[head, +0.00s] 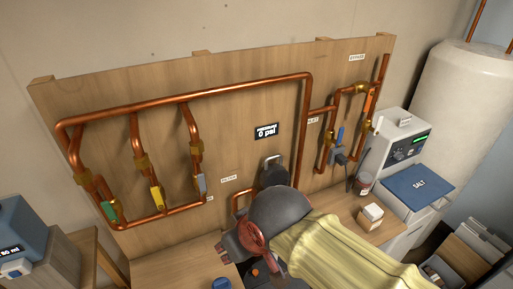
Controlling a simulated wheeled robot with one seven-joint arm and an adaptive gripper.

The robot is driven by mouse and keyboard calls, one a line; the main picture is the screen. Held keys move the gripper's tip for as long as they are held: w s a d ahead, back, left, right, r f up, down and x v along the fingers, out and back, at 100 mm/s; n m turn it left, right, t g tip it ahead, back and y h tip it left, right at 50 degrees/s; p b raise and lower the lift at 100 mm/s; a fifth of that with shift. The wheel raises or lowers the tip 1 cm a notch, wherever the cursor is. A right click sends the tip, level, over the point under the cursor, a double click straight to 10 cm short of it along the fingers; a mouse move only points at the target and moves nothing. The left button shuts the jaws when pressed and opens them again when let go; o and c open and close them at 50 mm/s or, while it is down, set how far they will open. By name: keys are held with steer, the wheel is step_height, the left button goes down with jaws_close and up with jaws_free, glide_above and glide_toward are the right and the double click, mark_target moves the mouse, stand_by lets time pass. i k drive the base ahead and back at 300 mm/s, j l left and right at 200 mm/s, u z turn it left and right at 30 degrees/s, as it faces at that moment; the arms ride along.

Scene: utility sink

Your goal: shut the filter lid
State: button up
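A dark, rounded part with a pale loop on top (272,172) stands against the wooden board, right of a small label that seems to read FILTER (228,179). It may be the filter or its lid; my arm covers its lower part, so I cannot tell how far the lid is open. My arm, in a yellow sleeve, reaches in from the lower right. My gripper (250,262) is at its end, below the dark part, largely hidden by my grey wrist and a reddish part. Its fingers do not show clearly.
Copper pipes (190,97) with coloured valve handles run over the board. A gauge display (266,130) reads 0 psi. A blue cap (222,283) and a small white-topped box (370,217) are on the wooden counter. A white softener unit with a blue SALT lid (418,186) stands right.

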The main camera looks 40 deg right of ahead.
mark_target(273, 174)
steer(key=k+l+z, duration=0.1)
steer(key=z, duration=0.8)
